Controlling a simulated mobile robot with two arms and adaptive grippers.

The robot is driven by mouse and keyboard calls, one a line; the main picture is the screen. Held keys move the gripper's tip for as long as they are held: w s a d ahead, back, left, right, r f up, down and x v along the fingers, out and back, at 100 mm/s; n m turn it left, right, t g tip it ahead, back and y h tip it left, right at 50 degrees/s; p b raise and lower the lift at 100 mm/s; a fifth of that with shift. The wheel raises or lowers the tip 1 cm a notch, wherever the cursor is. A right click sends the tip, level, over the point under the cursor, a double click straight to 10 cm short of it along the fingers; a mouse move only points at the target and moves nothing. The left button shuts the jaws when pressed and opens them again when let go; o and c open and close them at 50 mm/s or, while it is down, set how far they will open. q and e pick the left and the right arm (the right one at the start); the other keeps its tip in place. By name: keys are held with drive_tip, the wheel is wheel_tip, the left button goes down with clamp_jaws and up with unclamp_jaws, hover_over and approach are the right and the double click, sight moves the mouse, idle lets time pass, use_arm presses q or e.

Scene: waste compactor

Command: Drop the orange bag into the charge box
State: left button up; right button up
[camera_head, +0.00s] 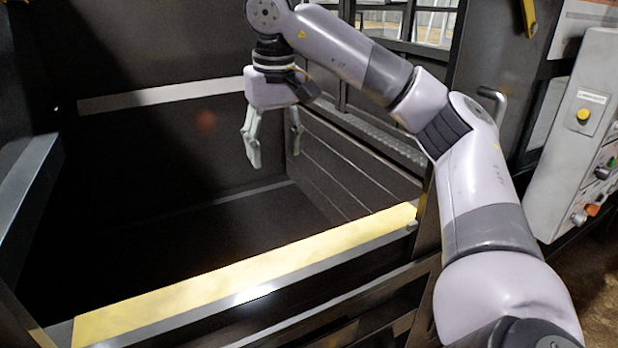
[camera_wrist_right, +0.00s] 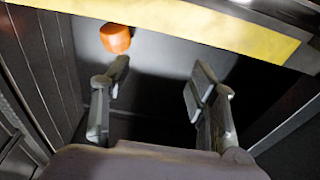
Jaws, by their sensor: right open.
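My right gripper (camera_head: 272,150) hangs open and empty, pointing down inside the charge box (camera_head: 245,270), past its yellow front sill. In the right wrist view, the two fingers of this gripper (camera_wrist_right: 162,72) are spread with nothing between them. The orange bag (camera_wrist_right: 116,38) shows there beyond the left fingertip, clear of both fingers, just inside the yellow sill. I cannot tell whether it rests on the box floor. The bag does not show in the head view, where the front wall hides part of the box inside. My left gripper is out of view.
A grey control panel (camera_head: 583,140) with a yellow button and knobs stands at the right. A dark post (camera_head: 440,195) and a ribbed side wall (camera_head: 345,175) bound the box at the right. The space left of my gripper inside the box is clear.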

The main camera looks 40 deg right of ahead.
drive_tip(key=s+a, duration=0.4)
drive_tip(key=s, duration=0.8)
drive_tip(key=shift+s, duration=0.25)
